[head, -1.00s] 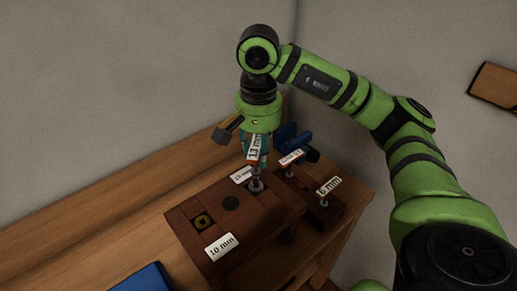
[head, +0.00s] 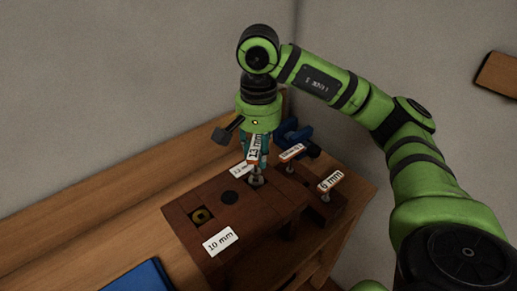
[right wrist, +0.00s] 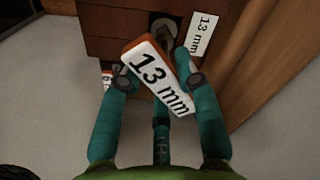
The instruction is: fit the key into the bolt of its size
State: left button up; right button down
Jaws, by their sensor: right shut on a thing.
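My right gripper (head: 256,160) is shut on the 13 mm key. The key's white, orange-edged tag (right wrist: 157,77) sits between the fingers in the right wrist view, tilted. Below the fingers, its grey shaft meets the round grey bolt (head: 256,181) beside the flat 13 mm label (right wrist: 202,34) on the brown wooden block (head: 183,232). I cannot tell whether the key's end is seated in the bolt or just above it. My left gripper is out of view.
The 6 mm key (head: 330,182) and another tagged key (head: 291,153) stand upright in a lower rack to the right. A blue tool (head: 294,135) lies behind. A blue object (head: 138,277) lies at the front left. A wooden ledge runs along the wall.

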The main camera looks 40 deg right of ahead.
jog(key=shift+f+b, duration=0.4)
jog(key=shift+f, duration=0.1)
jog(key=c, duration=0.8)
grip_release()
jog(key=shift+r, duration=0.1)
jog(key=shift+r, duration=0.1)
notch_tip(320, 180, up, 12)
jog(key=shift+f, duration=0.1)
